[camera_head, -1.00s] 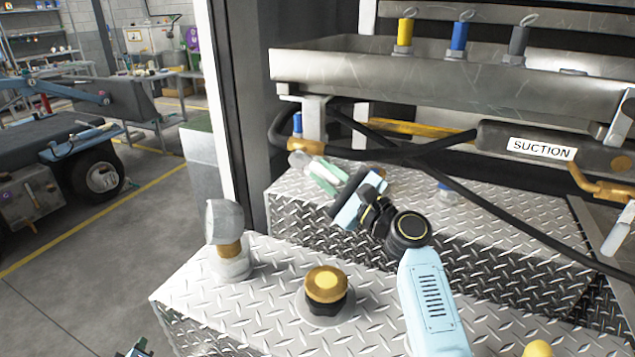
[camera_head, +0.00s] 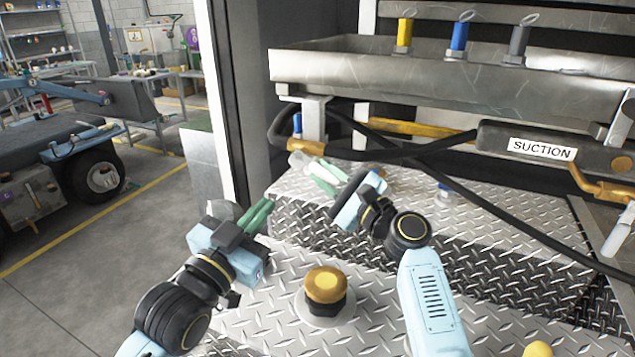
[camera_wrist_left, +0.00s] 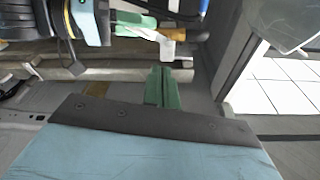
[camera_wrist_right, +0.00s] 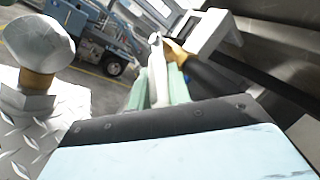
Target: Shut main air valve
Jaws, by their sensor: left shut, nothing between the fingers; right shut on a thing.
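A pale lever (camera_wrist_right: 157,72) sits by a brass valve body (camera_wrist_right: 178,53) below the steel tray's left end. The brass body also shows in the head view (camera_head: 309,147). My right gripper (camera_head: 318,172) is shut on the pale lever, its green fingers on either side of it in the right wrist view (camera_wrist_right: 160,95). I cannot tell the lever's exact turn. My left gripper (camera_head: 262,212) is shut and empty, in front and to the left of the right one. Its green fingers are together in the left wrist view (camera_wrist_left: 162,87).
A pale rounded knob (camera_wrist_right: 38,45) on a brass collar stands near my left gripper, mostly hidden behind it in the head view. A brass-topped button (camera_head: 326,284) stands on the tread-plate deck. Black hoses (camera_head: 395,152) run behind my right gripper. A dark post stands left.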

